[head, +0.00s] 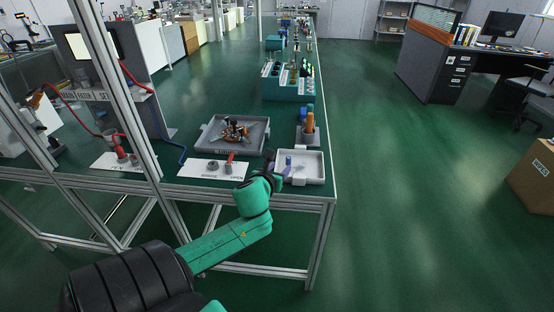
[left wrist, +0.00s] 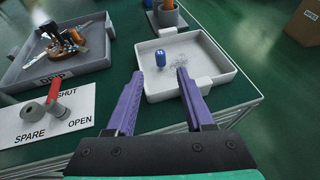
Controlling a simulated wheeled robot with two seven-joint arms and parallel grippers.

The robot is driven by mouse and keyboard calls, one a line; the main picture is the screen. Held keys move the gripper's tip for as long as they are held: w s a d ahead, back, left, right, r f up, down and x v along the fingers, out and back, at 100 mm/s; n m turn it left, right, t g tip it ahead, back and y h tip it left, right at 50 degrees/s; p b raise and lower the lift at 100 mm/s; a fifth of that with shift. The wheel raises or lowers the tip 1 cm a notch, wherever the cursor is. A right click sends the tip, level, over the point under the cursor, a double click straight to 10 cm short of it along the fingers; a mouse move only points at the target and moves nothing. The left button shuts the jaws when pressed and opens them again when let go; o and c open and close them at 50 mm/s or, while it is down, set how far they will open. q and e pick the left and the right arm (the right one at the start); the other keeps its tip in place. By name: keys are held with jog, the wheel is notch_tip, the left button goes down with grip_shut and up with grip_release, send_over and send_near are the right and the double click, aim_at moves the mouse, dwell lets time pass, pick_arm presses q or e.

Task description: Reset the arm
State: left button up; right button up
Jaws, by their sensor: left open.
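My left arm reaches in from the lower left of the head view. Its gripper (head: 276,168) is at the table's near edge, in front of the white tray (head: 315,167). In the left wrist view the purple fingers of my left gripper (left wrist: 157,76) are spread apart with nothing between them. They point toward the white tray (left wrist: 214,84) and overlap its near rim in the picture; I cannot tell whether they touch it. A small blue cylinder (left wrist: 160,58) stands in the tray, ahead of the fingers. My right gripper is not in view.
A grey tray (head: 207,138) holds a metal and orange assembly (head: 235,130). A white card (left wrist: 32,133) carries a red-handled piece (left wrist: 54,91). An orange-handled tool (head: 309,123) stands behind the white tray.

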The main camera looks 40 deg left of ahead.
pick_arm(q)
jog(key=shift+v, duration=1.1)
jog(key=shift+w, duration=0.1)
